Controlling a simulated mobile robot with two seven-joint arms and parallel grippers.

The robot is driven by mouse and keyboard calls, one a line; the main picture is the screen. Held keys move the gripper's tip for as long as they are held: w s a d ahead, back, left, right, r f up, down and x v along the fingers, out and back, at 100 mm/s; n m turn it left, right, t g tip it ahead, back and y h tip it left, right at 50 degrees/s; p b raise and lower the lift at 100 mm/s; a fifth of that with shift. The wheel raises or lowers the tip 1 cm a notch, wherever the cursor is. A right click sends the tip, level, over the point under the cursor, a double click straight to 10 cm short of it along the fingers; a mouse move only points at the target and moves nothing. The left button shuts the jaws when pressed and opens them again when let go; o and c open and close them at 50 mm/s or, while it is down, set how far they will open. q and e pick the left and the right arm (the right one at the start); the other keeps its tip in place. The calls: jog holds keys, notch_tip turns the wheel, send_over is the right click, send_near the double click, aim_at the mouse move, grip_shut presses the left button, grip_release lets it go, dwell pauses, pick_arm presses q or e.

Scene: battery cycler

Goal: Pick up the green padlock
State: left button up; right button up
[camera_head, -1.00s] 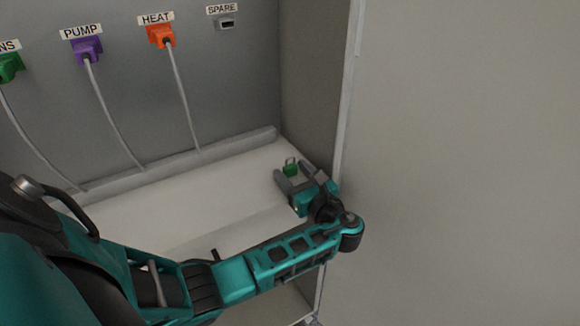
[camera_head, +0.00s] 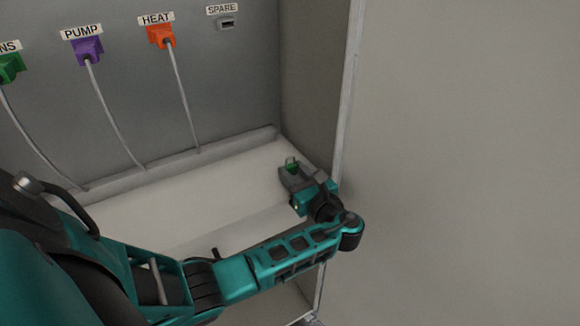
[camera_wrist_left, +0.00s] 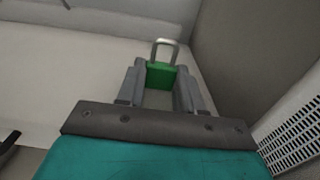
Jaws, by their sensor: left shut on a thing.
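The green padlock (camera_head: 292,166) is at the back right of the cabinet's white shelf, close to the right side wall. In the left wrist view the padlock (camera_wrist_left: 161,76) shows its green body and its grey shackle pointing away from the gripper. My left gripper (camera_head: 289,171) is shut on it, with one finger on each side of the body. In the left wrist view the gripper's fingers (camera_wrist_left: 160,82) touch the body's left and right sides. In the head view the fingers hide most of the body. My right gripper is not in view.
The white shelf (camera_head: 215,198) is clear left of the gripper. The cabinet's side wall (camera_head: 312,90) stands close on the right. On the back panel are a purple plug (camera_head: 88,50), an orange plug (camera_head: 162,36), a green plug (camera_head: 10,68) and an empty spare socket (camera_head: 226,23); cables hang down.

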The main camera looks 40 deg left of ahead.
aim_at(294, 160)
pick_arm(q)
jog(key=shift+r+p, duration=0.8)
jog(key=shift+r, duration=1.25)
jog(key=v, duration=1.2)
jog(key=shift+f, duration=0.1)
dwell(0.5)
